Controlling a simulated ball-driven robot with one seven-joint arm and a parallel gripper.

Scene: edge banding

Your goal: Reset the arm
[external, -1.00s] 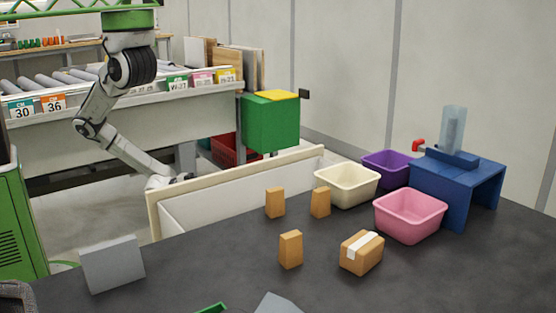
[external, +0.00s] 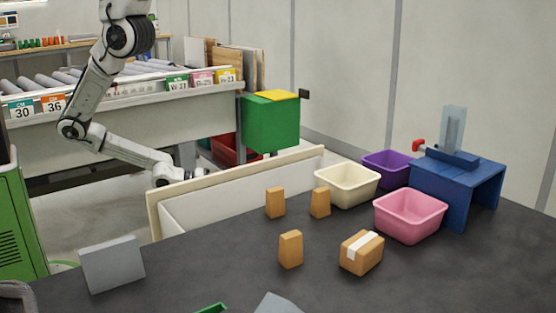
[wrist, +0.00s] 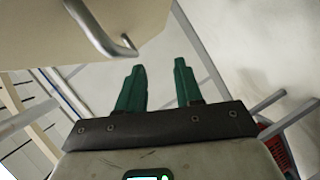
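My arm hangs at the left of the external view, on the far side of a white panel with a wooden edge (external: 240,178). My gripper (external: 203,173) is small there, just behind the panel's top edge, and its fingers are hard to make out. In the wrist view, my gripper (wrist: 159,66) shows two green fingers held apart with nothing between them. A pale surface with a bent metal handle (wrist: 105,30) lies close beyond the left finger. I cannot tell whether they touch.
On the dark table are several small brown blocks (external: 291,249), a taped box (external: 362,253), cream (external: 347,198), purple (external: 372,169) and pink bins (external: 410,232), a blue stand (external: 440,187) and a grey plate (external: 113,263). A roller conveyor (external: 100,120) and red crate (external: 224,150) stand behind.

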